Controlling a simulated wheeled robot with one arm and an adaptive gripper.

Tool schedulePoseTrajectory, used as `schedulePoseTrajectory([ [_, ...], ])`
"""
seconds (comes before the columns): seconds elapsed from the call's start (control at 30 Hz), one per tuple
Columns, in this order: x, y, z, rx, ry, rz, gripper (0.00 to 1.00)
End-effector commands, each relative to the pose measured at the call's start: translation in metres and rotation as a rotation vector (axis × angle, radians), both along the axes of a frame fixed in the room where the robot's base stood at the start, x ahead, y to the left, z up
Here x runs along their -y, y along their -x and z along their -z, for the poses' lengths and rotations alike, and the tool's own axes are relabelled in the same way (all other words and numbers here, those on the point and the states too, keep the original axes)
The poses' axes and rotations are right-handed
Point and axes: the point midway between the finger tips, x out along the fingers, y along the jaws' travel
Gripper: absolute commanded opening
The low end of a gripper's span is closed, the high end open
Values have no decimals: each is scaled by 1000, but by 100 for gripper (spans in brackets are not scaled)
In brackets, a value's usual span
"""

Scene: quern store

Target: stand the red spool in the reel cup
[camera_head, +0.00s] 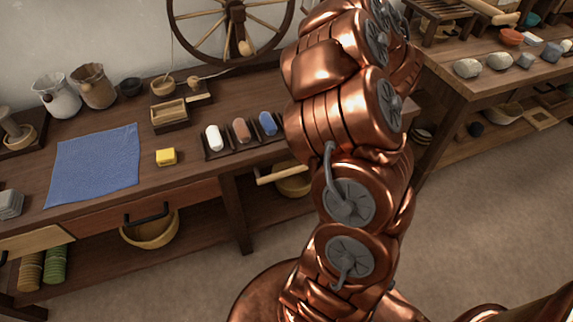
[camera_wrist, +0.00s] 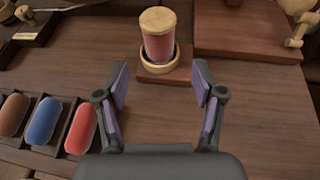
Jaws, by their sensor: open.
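The red spool (camera_wrist: 159,45), with a pale wooden cap, stands upright in the wrist view. Its lower end sits inside the round wooden reel cup (camera_wrist: 177,64), whose front rim shows around it. The cup is on a small square wooden base. My gripper (camera_wrist: 160,78) is open and empty, its two purple-padded fingers apart. The spool and cup are just beyond the fingertips, between their lines, and I see no contact. In the head view my copper arm hides the spool, the cup and my gripper.
A slotted rack holds rounded blocks, with a red one (camera_wrist: 82,128) left of my gripper. A dark wooden board (camera_wrist: 240,45) lies right of the cup. A blue cloth (camera_head: 95,165) and yellow block (camera_head: 166,157) lie farther left on the bench. Bare wood surrounds the gripper's right side.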

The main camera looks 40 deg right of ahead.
Motion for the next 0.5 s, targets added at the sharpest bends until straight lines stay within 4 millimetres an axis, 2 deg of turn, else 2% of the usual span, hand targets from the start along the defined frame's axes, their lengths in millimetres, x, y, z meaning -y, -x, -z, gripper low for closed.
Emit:
schedulePoseTrajectory([
  [0.17,4,-11,-17,6,-68,131,68],
  [0.27,8,-17,-35,33,-157,285,68],
  [0.37,7,-17,-50,74,-275,454,68],
  [0.5,-3,-11,-66,152,-462,682,68],
])
